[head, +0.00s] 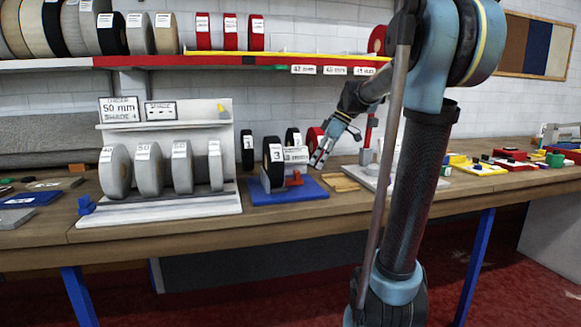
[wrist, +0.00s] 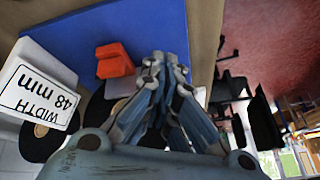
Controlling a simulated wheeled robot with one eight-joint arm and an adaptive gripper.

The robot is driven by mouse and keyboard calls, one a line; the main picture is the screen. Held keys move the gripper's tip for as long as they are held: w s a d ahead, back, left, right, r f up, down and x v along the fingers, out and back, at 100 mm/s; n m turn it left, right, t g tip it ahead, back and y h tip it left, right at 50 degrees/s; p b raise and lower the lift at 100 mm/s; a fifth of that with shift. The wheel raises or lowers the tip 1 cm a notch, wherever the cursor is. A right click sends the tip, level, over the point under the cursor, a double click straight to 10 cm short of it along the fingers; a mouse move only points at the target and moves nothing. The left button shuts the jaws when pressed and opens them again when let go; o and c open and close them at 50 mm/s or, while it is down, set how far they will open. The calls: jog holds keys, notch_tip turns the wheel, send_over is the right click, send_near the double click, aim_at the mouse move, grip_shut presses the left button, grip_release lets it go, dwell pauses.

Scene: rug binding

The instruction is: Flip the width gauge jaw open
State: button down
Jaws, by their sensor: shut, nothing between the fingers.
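The width gauge stands on a blue base plate (head: 310,192) on the bench. Its white display (head: 295,154) reads "WIDTH 48 mm" in the wrist view (wrist: 38,90), where it appears upside down. A red part (head: 295,180), probably the gauge jaw, sits low at the front of the gauge. This red block (wrist: 114,62) lies left of my fingertips in the wrist view, apart from them. I cannot tell its pivot or whether it is open. My gripper (head: 318,160) is shut and empty, beside the display and above the plate's right side; its fingers also show in the wrist view (wrist: 165,62).
A white rack (head: 160,212) of grey rolls stands left of the gauge. Dark rolls stand behind it. A wooden piece (head: 342,183) lies right of the blue plate. A shelf with a red and yellow edge (head: 240,60) runs above.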

jog(key=w+a+r+n, duration=0.1)
jog(key=w+r+n, duration=0.1)
jog(key=w, duration=0.3)
jog(key=w+a+r+n+g+y, duration=0.1)
jog(key=w+a+r+n, duration=0.1)
jog(key=w+n, duration=0.1)
jog(key=shift+w+a+r+y, duration=0.15)
jog(key=shift+w+a+y, duration=0.15)
jog(key=shift+w, duration=0.55)
send_over(291, 178)
jog(key=f, duration=0.8)
jog(key=shift+w, duration=0.25)
jog(key=shift+r, duration=0.1)
